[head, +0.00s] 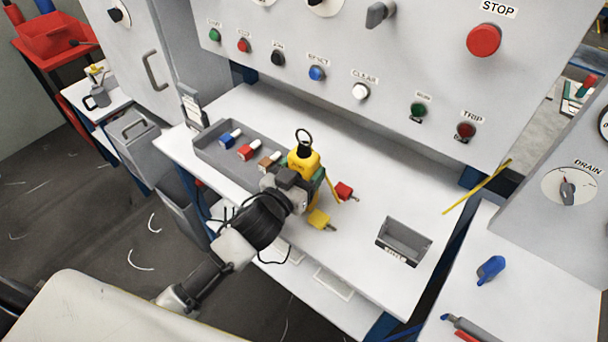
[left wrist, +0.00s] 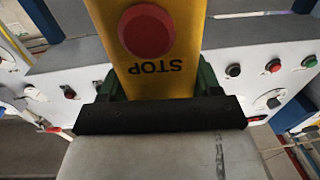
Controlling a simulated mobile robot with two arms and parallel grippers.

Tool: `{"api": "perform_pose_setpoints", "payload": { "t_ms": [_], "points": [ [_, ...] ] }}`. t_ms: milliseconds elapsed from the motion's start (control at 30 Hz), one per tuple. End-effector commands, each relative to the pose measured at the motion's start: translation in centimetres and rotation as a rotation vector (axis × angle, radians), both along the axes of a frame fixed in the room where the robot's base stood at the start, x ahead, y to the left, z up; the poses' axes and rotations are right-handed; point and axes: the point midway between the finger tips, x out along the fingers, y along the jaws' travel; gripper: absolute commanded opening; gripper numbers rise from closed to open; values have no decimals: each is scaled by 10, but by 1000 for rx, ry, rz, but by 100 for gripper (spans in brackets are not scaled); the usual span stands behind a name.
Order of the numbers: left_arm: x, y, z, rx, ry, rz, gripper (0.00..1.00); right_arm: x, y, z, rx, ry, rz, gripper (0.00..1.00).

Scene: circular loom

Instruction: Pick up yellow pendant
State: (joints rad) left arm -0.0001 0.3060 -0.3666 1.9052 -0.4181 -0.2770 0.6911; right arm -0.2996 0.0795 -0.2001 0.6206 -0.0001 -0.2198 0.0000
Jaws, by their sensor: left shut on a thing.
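The yellow pendant (head: 304,165) is upright over the white table, with a black loop at its top. My left gripper (head: 299,181) is shut on its body, and my wrist hides its lower part. In the left wrist view the pendant (left wrist: 166,84) fills the upper middle, with a red button and upside-down STOP lettering. Green fingers of the left gripper (left wrist: 156,85) show on both sides of it. I cannot tell whether it touches the table. My right gripper is not in view.
A grey tray (head: 211,158) holding blue, red and brown pieces lies left of the pendant. A red piece (head: 345,190) and a yellow piece (head: 319,219) lie close to its right. A small grey bin (head: 404,241) stands farther right. The control panel (head: 310,45) rises behind.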

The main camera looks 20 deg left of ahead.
Motion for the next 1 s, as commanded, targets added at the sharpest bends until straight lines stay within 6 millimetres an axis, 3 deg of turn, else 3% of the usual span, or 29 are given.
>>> {"api": "perform_pose_setpoints", "payload": {
  "t_ms": [267, 433, 800, 1000],
  "points": [
    [1, 0, 15, 0, -6, 0, 26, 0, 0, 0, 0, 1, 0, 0],
    [0, 0, 46, 1, -9, -3, 26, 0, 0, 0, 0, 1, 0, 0],
    [-26, -80, 91, -8, -4, -3, 26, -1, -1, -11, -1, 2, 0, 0],
    [-34, -104, 106, -3, -3, -1, 26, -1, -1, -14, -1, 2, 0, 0]
  ]
}}
